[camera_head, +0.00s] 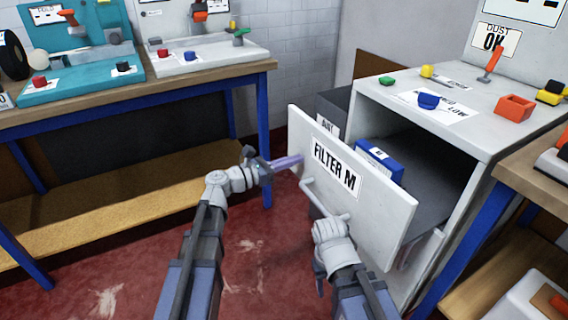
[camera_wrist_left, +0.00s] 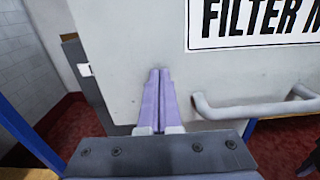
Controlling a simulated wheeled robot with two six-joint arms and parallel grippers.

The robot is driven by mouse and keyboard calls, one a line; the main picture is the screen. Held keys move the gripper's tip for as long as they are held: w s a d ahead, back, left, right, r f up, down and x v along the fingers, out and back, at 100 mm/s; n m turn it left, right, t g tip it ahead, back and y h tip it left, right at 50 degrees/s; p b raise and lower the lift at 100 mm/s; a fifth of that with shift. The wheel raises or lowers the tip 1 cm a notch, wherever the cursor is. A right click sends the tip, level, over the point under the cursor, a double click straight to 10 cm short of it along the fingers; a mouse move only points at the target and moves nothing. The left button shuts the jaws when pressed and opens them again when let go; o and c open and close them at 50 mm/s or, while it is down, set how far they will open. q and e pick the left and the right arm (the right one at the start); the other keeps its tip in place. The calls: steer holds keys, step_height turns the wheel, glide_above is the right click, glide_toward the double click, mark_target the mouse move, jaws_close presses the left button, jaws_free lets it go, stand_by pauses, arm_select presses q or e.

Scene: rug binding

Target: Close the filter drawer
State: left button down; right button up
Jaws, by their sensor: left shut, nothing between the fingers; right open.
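The filter drawer (camera_head: 394,208) is pulled out of the white cabinet (camera_head: 470,125). Its white front carries a FILTER M label, which also shows in the left wrist view (camera_wrist_left: 252,22), and a grey bar handle (camera_wrist_left: 250,107). A blue filter box (camera_head: 380,160) sits inside the drawer. My left gripper (camera_head: 300,160) is shut and empty, its purple fingertips at the left part of the drawer front; I cannot tell whether they touch it. My right gripper (camera_head: 318,205) is at the handle, its fingers mostly hidden by my wrist; it is open.
The cabinet top holds a blue knob (camera_head: 428,101), a red lever (camera_head: 491,64) and an orange block (camera_head: 515,108). A workbench (camera_head: 200,72) stands at the left with a low wooden shelf (camera_head: 130,185). A second bench (camera_head: 535,180) stands close at the right. Red floor is free between.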

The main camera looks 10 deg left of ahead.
arm_select(q)
steer(key=shift+w+d, duration=0.15)
steer(key=shift+d, duration=0.05)
stand_by(0.3)
steer(key=x, duration=2.1)
steer(key=shift+w+d, duration=0.25)
steer(key=shift+d, duration=0.1)
steer(key=shift+w+d, duration=0.1)
steer(key=shift+w, duration=0.05)
steer(key=shift+w+d, duration=0.1)
steer(key=shift+w, duration=0.05)
arm_select(e)
steer(key=shift+a, duration=0.1)
arm_select(q)
steer(key=v, duration=1.5)
steer(key=shift+d, duration=0.1)
arm_select(e)
steer(key=shift+a, duration=0.7)
